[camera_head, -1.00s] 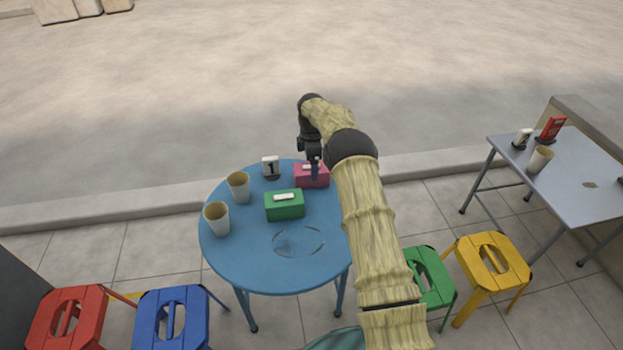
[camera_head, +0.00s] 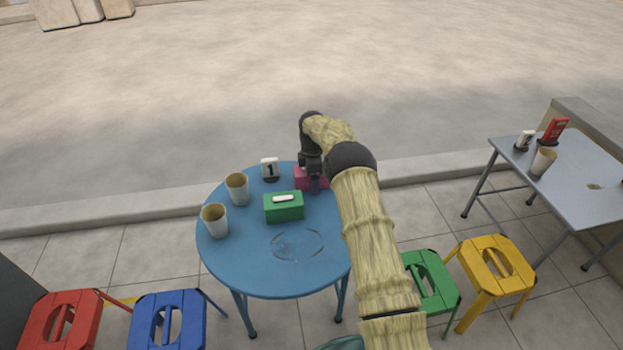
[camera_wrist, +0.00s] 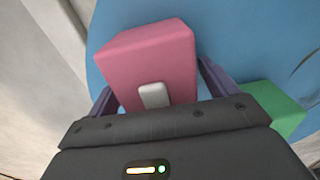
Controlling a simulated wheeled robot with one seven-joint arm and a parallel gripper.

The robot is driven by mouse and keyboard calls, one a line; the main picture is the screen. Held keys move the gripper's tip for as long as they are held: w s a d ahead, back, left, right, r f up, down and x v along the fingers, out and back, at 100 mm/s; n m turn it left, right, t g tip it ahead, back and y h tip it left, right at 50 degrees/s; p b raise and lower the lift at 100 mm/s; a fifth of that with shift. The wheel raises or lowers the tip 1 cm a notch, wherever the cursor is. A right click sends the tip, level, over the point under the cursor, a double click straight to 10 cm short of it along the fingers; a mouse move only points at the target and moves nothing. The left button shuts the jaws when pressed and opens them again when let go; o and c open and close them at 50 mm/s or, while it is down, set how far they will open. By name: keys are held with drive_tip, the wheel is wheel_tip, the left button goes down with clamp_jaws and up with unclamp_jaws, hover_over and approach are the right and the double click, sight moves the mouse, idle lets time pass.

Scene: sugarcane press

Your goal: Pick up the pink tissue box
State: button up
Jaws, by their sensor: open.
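The pink tissue box (camera_head: 302,178) stands near the back right edge of the round blue table (camera_head: 240,268), partly hidden by my gripper (camera_head: 313,184) in the head view. In the wrist view the pink tissue box (camera_wrist: 150,62) has a white tissue on its top. My gripper (camera_wrist: 157,95) is open there, with one purple finger on each side of the box. Whether the fingers touch the box cannot be told.
A green tissue box (camera_head: 284,206) stands close to the pink one, and also shows in the wrist view (camera_wrist: 272,108). A number stand (camera_head: 270,168) and two cups (camera_head: 237,188) are to the left. Stools surround the table's front; a grey table (camera_head: 575,180) stands right.

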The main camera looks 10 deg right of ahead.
idle(0.3)
drive_tip(key=c, duration=1.1)
drive_tip(key=shift+r, duration=0.1)
drive_tip(key=shift+r, duration=0.1)
wheel_tip(320, 180, up, 10)
drive_tip(key=p, duration=0.3)
drive_tip(key=shift+p, duration=0.3)
